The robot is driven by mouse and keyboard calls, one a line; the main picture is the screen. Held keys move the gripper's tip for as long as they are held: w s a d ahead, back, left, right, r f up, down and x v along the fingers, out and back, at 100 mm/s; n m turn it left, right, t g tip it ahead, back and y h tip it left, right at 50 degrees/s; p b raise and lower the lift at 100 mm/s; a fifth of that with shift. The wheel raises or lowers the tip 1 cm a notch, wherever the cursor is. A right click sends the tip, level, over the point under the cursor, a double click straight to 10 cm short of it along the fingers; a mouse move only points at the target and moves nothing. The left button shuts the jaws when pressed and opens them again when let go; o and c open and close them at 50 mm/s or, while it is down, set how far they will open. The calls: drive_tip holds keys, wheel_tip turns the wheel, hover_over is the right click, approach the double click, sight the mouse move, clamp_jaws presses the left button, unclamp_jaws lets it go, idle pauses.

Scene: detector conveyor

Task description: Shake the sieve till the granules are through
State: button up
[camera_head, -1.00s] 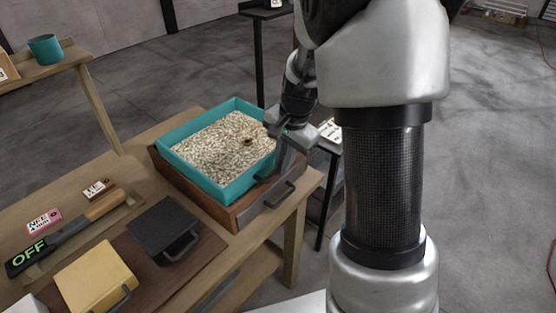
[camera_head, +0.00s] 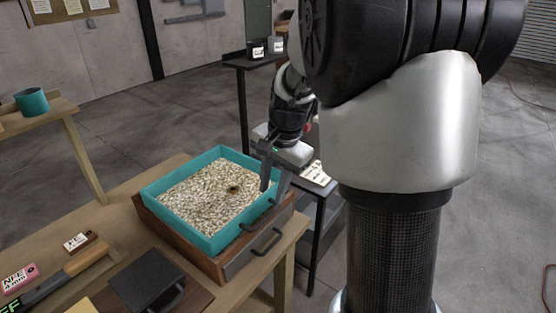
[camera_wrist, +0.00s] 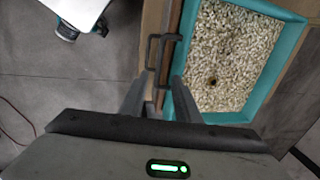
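The sieve (camera_head: 160,188) is a teal, square-walled tray on a wooden box, with a dark handle on its right side. Pale granules (camera_head: 205,195) cover its bottom, with one small dark spot among them; the sieve also shows in the wrist view (camera_wrist: 284,60). My gripper (camera_head: 271,190) is at the sieve's right side, above the handle. In the wrist view, my gripper (camera_wrist: 162,78) has its two fingers apart, with handle bars beyond and between the tips. I see no contact with the handle.
The wooden box (camera_head: 215,262) under the sieve has its own dark handle (camera_head: 267,243). A dark block (camera_head: 147,280) and a pink label block (camera_head: 18,279) lie on the bench. A dark side table (camera_head: 325,215) stands just right of the bench.

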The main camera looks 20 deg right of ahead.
wheel_tip(320, 180, up, 9)
drive_tip(key=s, duration=0.1)
drive_tip(key=shift+s+d+p, duration=0.2)
drive_tip(key=shift+d+p, duration=0.1)
drive_tip(key=shift+d, duration=0.15)
drive_tip(key=shift+f, duration=0.15)
